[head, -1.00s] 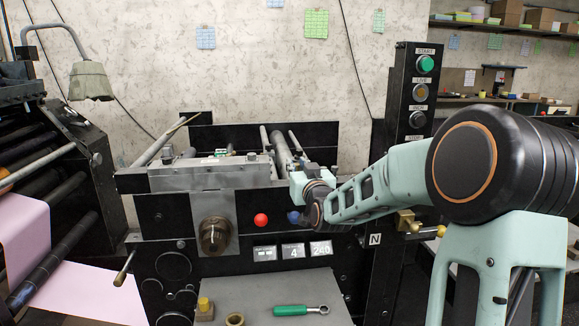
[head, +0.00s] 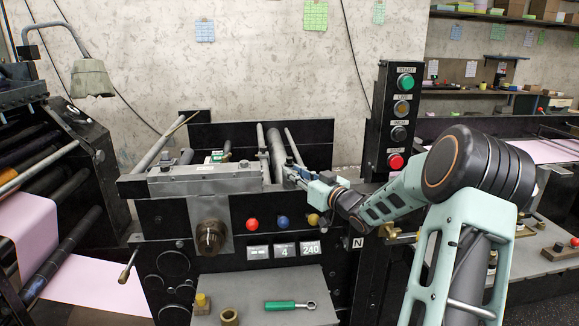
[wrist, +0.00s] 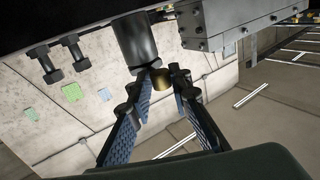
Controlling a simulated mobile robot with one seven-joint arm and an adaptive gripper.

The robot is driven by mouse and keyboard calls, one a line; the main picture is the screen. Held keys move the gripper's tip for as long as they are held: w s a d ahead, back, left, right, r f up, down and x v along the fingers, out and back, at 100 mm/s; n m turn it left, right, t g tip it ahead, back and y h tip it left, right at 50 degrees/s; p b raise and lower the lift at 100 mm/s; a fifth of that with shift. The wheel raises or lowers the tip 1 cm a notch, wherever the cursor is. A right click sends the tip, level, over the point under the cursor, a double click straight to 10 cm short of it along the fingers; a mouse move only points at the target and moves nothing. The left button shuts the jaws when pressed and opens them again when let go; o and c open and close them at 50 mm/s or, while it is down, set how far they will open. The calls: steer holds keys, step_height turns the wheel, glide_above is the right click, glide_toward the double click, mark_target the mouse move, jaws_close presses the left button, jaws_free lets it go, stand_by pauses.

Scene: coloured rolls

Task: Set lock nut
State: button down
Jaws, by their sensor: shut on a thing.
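My gripper (head: 292,171) reaches the right end of the press's roller area in the head view. The wrist view shows my gripper (wrist: 164,76) with its blue-padded fingers closed around a small round brass piece (wrist: 157,92). This may be the lock nut; its shape is too small to be sure. It sits just beside the lower end of a dark roll (wrist: 137,42); I cannot tell whether they touch. A brass ring (head: 229,317) lies on the grey tray (head: 255,289). A green-handled ratchet wrench (head: 290,306) lies to its right.
A yellow-topped brass block (head: 201,303) stands on the tray's left. Red (head: 252,224), blue (head: 283,222) and yellow (head: 313,219) knobs line the press front. A button column (head: 391,120) rises behind my arm. Dark bolts (wrist: 75,52) hang left of the roll.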

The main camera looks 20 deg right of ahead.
steer(key=shift+a+n+y, duration=0.3)
steer(key=shift+a+y, duration=0.2)
steer(key=shift+a, duration=0.1)
steer(key=c, duration=1.9)
jaws_free()
steer(key=shift+a+r, duration=0.1)
steer(key=shift+a, duration=0.05)
steer(key=shift+d, duration=0.4)
steer(key=shift+s+d, duration=0.15)
steer(key=shift+d, duration=0.15)
steer(key=v, duration=1.1)
steer(key=shift+s+a+r, duration=0.15)
steer(key=shift+s+a, duration=0.1)
steer(key=shift+s, duration=0.15)
steer(key=shift+c, duration=0.3)
